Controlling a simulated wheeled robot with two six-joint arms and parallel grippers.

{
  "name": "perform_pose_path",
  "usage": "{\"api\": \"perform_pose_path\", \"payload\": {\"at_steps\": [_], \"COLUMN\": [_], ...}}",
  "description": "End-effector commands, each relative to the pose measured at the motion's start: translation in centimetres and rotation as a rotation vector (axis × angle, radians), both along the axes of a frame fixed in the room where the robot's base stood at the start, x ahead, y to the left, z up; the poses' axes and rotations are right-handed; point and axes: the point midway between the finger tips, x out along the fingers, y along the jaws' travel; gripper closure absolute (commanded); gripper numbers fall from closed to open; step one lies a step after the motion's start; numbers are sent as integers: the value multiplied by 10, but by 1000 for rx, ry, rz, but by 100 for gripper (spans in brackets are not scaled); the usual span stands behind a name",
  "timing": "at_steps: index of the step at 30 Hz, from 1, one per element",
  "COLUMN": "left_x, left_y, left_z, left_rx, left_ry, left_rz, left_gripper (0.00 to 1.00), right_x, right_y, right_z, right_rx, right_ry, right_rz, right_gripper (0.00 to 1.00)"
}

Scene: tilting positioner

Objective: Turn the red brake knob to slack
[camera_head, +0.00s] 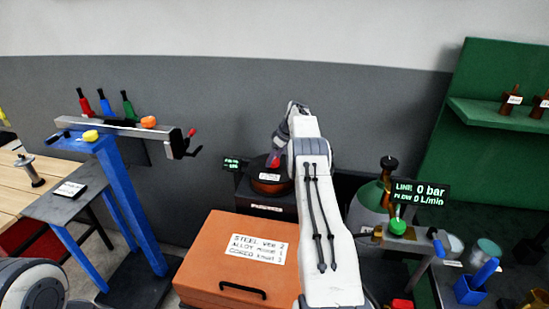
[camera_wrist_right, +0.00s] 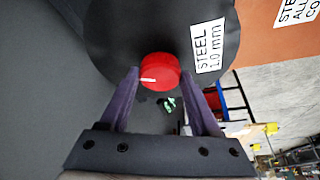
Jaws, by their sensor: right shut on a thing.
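The red brake knob (camera_wrist_right: 160,70) sits at the centre of a dark round face with a "STEEL 1.0 mm" label (camera_wrist_right: 208,46) in the right wrist view. A short white mark on the knob points left in that view. My right gripper (camera_wrist_right: 164,77) has one finger on each side of the knob and is shut on it. In the head view the knob (camera_head: 273,161) is a small red spot, partly hidden by my right gripper (camera_head: 277,156). My left gripper is not in view.
An orange box (camera_head: 197,279) with a black handle stands in front. A blue stand (camera_head: 130,200) with a rail is at left. A gas cylinder (camera_head: 368,208) and a readout (camera_head: 420,193) showing 0 bar stand at right. A small green-lit display (camera_head: 233,163) is left of the knob.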

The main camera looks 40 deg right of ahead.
Motion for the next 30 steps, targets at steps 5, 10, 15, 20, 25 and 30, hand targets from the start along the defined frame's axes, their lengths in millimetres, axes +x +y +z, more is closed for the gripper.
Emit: {"api": "perform_pose_path", "payload": {"at_steps": [5,10,15,20,25,30], "left_x": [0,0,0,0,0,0], "left_y": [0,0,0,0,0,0], "left_z": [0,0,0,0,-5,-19], "left_rx": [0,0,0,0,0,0], "left_ry": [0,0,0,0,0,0], "left_rz": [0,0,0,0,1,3], "left_gripper": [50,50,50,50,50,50], "right_x": [1,1,1,0,-2,-11], "right_y": [-1,-1,0,0,-2,-4], "right_z": [2,2,1,1,6,27], "right_rx": [-4,-3,-2,-1,-1,-4], "right_ry": [-4,-4,-3,-1,-2,-4], "right_rz": [1,0,0,1,-1,-1], "right_gripper": [92,33,6,6,6,6]}}
